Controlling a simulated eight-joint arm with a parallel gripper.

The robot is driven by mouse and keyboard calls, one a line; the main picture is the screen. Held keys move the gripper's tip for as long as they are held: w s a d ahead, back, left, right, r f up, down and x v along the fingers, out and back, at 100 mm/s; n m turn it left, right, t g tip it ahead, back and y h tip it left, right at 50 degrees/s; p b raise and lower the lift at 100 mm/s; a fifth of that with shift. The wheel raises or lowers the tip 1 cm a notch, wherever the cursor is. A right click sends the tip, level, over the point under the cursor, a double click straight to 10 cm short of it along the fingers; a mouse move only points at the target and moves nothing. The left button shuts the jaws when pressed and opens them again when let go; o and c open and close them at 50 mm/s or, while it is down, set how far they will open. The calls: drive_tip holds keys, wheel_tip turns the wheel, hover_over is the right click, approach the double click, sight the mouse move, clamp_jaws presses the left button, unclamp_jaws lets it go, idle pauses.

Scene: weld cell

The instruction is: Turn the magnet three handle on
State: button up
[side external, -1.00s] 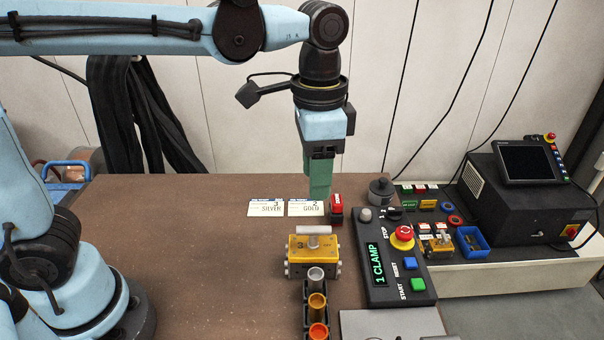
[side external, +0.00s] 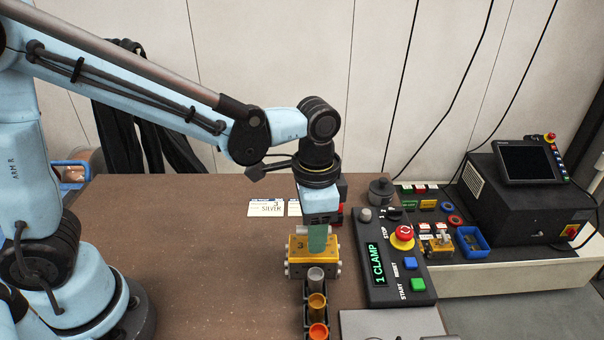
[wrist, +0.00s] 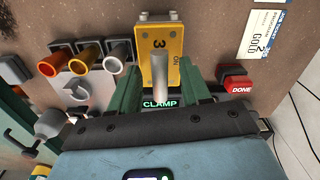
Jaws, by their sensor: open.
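Magnet three is a yellow block (side external: 299,245) marked 3, on the brown table in the side view. In the wrist view the yellow block (wrist: 157,40) shows "3" and "ON", with a silver handle (wrist: 159,72) pointing toward me. In the wrist view my gripper (wrist: 158,85) is open, one finger on each side of the handle.
Silver, gold and orange cups (side external: 317,301) stand in a row in front of the block. The control panel (side external: 388,260) reading "1 CLAMP" is close on the right. A red DONE button (wrist: 237,82) and a GOLD card (wrist: 262,38) lie nearby. The table's left is clear.

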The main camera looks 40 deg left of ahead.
drive_tip(key=shift+f, duration=0.1)
clamp_jaws()
drive_tip(key=shift+n, duration=0.3)
drive_tip(key=n, duration=0.3)
drive_tip(key=shift+n, duration=0.3)
drive_tip(key=n, duration=1.3)
drive_tip(key=shift+n, duration=0.3)
idle(0.3)
